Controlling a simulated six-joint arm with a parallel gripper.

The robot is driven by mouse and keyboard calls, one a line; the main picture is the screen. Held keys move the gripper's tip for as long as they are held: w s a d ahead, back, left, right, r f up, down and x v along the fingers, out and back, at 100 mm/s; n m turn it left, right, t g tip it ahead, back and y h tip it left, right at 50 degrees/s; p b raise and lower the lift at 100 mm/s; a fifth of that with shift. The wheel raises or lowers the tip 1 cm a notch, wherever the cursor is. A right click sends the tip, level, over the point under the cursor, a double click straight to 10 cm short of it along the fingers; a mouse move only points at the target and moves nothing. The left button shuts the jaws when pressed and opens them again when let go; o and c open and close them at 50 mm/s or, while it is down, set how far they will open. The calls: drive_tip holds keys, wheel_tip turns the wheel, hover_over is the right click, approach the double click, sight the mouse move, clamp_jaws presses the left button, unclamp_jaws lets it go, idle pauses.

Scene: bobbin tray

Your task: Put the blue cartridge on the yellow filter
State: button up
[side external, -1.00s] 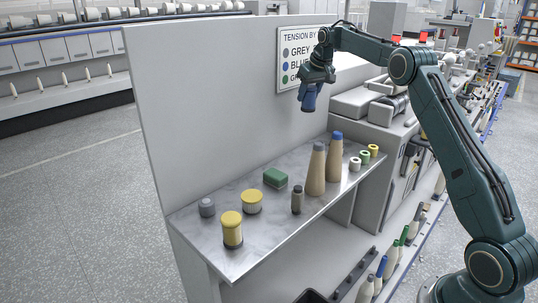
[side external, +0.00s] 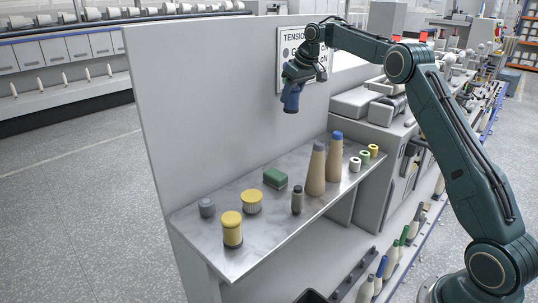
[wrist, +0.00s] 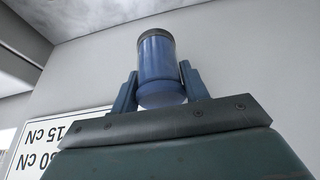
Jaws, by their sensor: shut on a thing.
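The blue cartridge (side external: 291,100) is a small cylinder with a dark end. The yellow filter (side external: 251,203) is a short, wide piece with a yellow top and a pale ribbed side. It stands upright on the shelf, below and to the left of my gripper, with nothing on top.
A taller yellow-topped container (side external: 232,230) stands in front of the filter. A grey cylinder (side external: 207,208), a green block (side external: 275,178), a dark bottle (side external: 297,199) and tall tan cones (side external: 316,172) share the metal shelf (side external: 262,229). A grey panel (side external: 210,110) rises behind.

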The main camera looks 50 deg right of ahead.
drive_tip(key=s+a+r+n+y, duration=0.15)
drive_tip(key=a+n, duration=0.55)
drive_tip(key=a, duration=0.7)
wheel_tip(320, 180, up, 3)
drive_tip(key=n+g+y, duration=0.3)
drive_tip(key=n, duration=0.4)
hover_over(252, 195)
drive_tip(key=shift+f+h, duration=0.2)
drive_tip(key=shift+h, duration=0.05)
drive_tip(key=shift+a+f+m, duration=0.15)
drive_tip(key=shift+f+m, duration=0.05)
drive_tip(key=shift+m, duration=0.1)
wheel_tip(252, 195, down, 15)
drive_tip(key=shift+f, duration=0.15)
drive_tip(key=shift+f, duration=0.1)
drive_tip(key=shift+f, duration=2)
